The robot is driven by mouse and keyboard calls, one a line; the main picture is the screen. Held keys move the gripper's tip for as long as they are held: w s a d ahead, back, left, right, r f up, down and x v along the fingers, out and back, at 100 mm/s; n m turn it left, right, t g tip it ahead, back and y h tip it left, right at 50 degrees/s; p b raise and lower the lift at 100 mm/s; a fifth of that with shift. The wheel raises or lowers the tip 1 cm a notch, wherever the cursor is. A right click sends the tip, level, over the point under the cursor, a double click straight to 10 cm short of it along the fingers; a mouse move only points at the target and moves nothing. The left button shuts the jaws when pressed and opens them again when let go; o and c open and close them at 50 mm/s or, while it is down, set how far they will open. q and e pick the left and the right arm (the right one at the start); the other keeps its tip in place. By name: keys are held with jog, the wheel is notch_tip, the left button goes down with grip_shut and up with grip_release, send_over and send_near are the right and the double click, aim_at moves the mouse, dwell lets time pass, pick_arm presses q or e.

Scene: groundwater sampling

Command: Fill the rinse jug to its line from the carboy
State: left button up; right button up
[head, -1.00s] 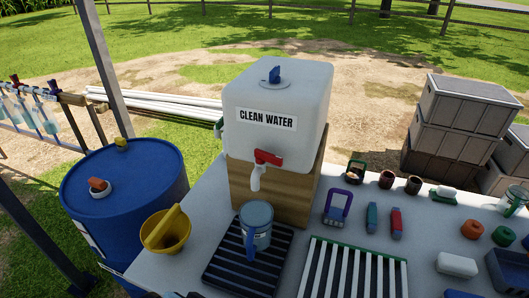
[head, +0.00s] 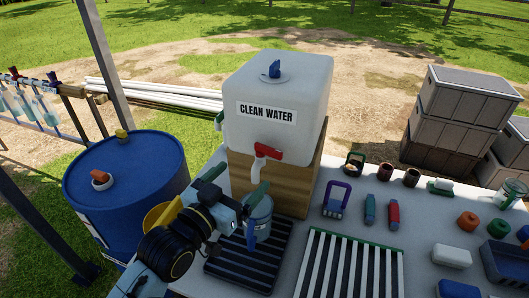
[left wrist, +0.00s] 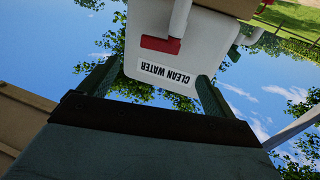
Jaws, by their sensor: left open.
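The white carboy (head: 275,85), labelled CLEAN WATER, stands on a wooden stand (head: 283,190). Its tap has a red handle (head: 267,151) and a white spout (head: 257,170). The grey-blue jug (head: 263,219) stands upright under the spout on a black slatted tray (head: 238,273); its fill line and water level cannot be made out. My left gripper (head: 238,184) is open and empty, just left of the spout and by the jug's rim, partly hiding the jug.
A blue drum (head: 125,170) stands left of the table. A yellow scoop or bowl (head: 155,216) is partly hidden behind my left arm. A striped rack (head: 350,265), clamps and small tools lie to the right. Grey crates (head: 465,95) are stacked behind.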

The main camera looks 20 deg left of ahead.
aim_at(267, 151)
pick_arm(q)
jog(key=x, duration=1)
jog(key=shift+w, duration=0.3)
jog(key=c, duration=1)
jog(key=shift+d+r+n+y+p, duration=0.2)
jog(key=shift+n+y+p, duration=0.5)
jog(key=shift+y+p, duration=0.3)
jog(key=shift+w+d+f+n+t+y+p, duration=0.15)
jog(key=shift+n+y+p, duration=0.15)
jog(key=shift+y, duration=0.2)
jog(key=shift+w+a+r+n+t+y+p, duration=0.1)
jog(key=shift+n+t+y+p, duration=0.05)
jog(key=shift+n+y, duration=0.3)
jog(key=shift+f, duration=0.1)
